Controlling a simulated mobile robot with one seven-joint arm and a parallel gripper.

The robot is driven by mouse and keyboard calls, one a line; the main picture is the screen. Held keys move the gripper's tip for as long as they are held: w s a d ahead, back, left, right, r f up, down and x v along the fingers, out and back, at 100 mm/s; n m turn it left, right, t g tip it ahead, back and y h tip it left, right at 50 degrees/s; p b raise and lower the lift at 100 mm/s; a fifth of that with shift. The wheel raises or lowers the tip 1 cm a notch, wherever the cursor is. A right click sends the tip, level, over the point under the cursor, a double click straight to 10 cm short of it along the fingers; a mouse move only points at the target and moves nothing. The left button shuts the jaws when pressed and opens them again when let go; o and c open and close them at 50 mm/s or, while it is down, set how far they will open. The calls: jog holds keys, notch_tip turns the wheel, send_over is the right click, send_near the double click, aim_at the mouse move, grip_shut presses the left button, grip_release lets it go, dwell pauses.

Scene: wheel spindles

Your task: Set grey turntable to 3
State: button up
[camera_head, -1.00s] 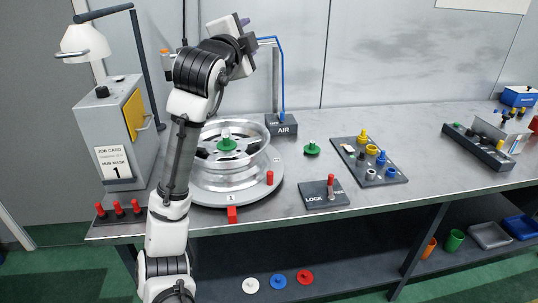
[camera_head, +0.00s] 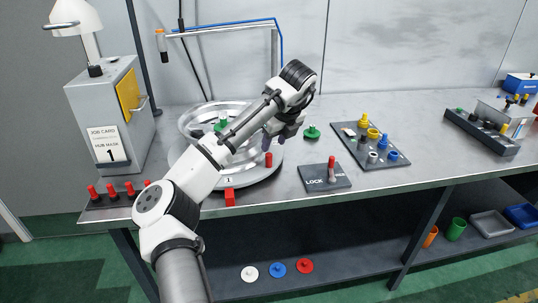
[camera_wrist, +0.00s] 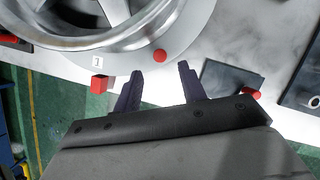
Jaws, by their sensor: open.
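The grey turntable (camera_head: 262,178) lies flat on the bench and carries a silver wheel rim (camera_head: 190,125). A red upright peg (camera_head: 268,159) stands near its front right edge. A small white number label (camera_head: 228,180) on its front edge seems to read 1, beside a fixed red block (camera_head: 229,197). My gripper (camera_head: 273,139) is at the turntable's right side, partly hidden by my wrist. In the wrist view my gripper (camera_wrist: 159,70) is open and empty. The red peg (camera_wrist: 161,56) shows just beyond the gap between the fingertips, apart from both.
A LOCK plate (camera_head: 325,178) with a red-topped lever (camera_head: 332,168) stands right of the turntable. A green knobbed part (camera_head: 312,132) and a dark tray (camera_head: 370,150) of coloured parts lie behind it. The job card box (camera_head: 105,120) reads 1.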

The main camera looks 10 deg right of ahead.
aim_at(270, 154)
jog(key=p+x, duration=0.1)
jog(key=x, duration=0.6)
jog(key=shift+w+f, duration=0.1)
jog(key=shift+f, duration=0.05)
grip_shut()
